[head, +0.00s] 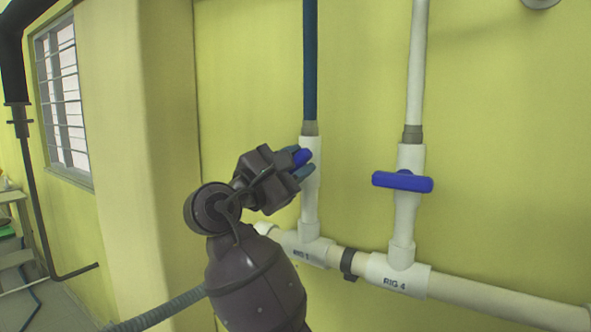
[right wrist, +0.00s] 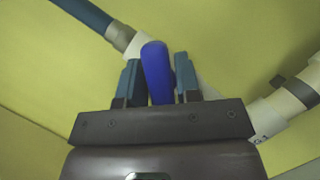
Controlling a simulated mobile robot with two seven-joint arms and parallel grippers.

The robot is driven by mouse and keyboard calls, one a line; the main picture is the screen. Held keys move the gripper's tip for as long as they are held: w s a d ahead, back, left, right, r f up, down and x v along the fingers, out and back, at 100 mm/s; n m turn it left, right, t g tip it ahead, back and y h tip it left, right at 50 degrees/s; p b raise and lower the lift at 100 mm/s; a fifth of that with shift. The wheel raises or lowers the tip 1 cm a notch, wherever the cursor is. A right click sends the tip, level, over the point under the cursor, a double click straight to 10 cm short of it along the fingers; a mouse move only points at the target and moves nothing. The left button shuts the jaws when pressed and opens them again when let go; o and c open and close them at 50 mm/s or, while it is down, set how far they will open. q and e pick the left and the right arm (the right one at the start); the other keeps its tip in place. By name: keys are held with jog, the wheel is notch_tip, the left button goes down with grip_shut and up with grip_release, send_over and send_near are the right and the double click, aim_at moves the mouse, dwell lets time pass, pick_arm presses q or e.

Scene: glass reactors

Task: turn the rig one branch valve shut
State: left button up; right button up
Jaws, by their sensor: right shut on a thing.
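The rig one branch valve (head: 311,201) is a white fitting on the left branch, above a tee whose label reads RIG 1. A dark blue pipe (head: 310,70) rises from it. Its blue handle (head: 302,156) shows only at its end in the head view. My right gripper (head: 302,165) is shut on this handle. In the right wrist view the handle (right wrist: 157,75) stands between the two fingers of the gripper (right wrist: 158,72), at a slant to the pipe. My left gripper is not in view.
A second valve (head: 406,214), on the tee labelled RIG 4, has its blue handle (head: 402,181) lying across a white pipe (head: 417,60). A white header pipe (head: 490,296) runs along the wall below. A wall column (head: 125,140) and window (head: 62,100) are at left.

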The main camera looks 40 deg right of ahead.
jog(key=m, duration=0.1)
jog(key=m+g, duration=0.1)
jog(key=m, duration=0.1)
jog(key=m+y, duration=0.1)
jog(key=shift+f+g+b, duration=0.25)
jog(key=shift+g+b, duration=0.05)
jog(key=shift+b, duration=0.1)
jog(key=m+y, duration=0.1)
jog(key=m, duration=0.2)
jog(key=shift+s+m+g, duration=0.1)
jog(key=shift+m+g, duration=0.2)
jog(key=shift+m, duration=0.1)
jog(key=shift+f+m+y, duration=0.1)
jog(key=shift+m+y, duration=0.2)
jog(key=shift+m, duration=0.6)
jog(key=shift+y, duration=0.3)
jog(key=o, duration=0.8)
